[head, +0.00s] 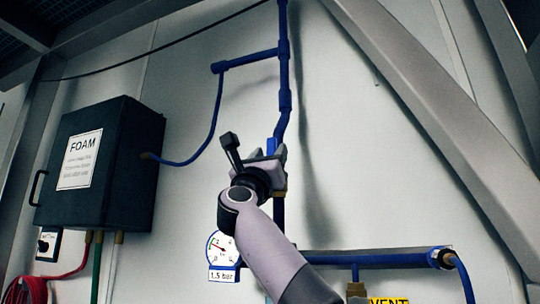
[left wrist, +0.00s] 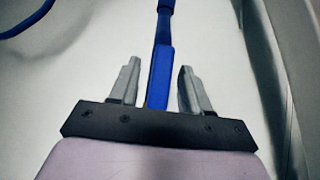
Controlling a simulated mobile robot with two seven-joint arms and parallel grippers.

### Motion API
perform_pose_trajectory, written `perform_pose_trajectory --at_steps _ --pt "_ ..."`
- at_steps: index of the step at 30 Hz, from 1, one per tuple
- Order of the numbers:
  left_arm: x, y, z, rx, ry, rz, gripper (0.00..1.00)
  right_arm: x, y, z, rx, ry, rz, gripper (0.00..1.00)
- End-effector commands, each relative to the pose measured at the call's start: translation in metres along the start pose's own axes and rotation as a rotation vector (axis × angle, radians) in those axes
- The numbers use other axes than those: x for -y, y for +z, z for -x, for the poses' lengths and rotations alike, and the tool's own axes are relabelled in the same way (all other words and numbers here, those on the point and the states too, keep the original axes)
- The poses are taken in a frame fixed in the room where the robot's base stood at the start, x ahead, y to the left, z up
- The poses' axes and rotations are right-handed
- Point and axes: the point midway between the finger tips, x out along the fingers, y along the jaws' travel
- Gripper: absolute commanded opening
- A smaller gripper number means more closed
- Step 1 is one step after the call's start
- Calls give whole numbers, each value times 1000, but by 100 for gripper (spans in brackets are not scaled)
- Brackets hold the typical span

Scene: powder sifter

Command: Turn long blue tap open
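The long blue tap handle (head: 271,146) shows as a small blue strip at my left gripper (head: 266,158), on the vertical blue pipe (head: 284,60). In the left wrist view, the blue handle (left wrist: 159,78) stands upright between the two grey fingers of my left gripper (left wrist: 160,68). The fingers are apart, with a clear gap on each side of the handle. The handle's lower end and the valve body are hidden behind my gripper. My right gripper is in neither view.
A dark FOAM box (head: 100,165) hangs at left, joined by a blue hose (head: 208,140). A gauge (head: 220,246) marked 1.5 bar is below my gripper. A horizontal blue pipe (head: 375,257) runs lower right. A diagonal grey beam (head: 425,100) crosses the right side.

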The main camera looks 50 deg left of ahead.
Motion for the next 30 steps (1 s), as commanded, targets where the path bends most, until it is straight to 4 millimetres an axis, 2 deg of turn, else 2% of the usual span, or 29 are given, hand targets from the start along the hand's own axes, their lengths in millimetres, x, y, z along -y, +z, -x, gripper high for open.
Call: perform_pose_trajectory --at_steps 11,22,30 --pt "1 -1 6 1 -1 0 49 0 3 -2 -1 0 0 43" --pt "0 -2 58 2 0 1 49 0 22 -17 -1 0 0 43" --pt "0 0 72 0 0 0 49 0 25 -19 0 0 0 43"
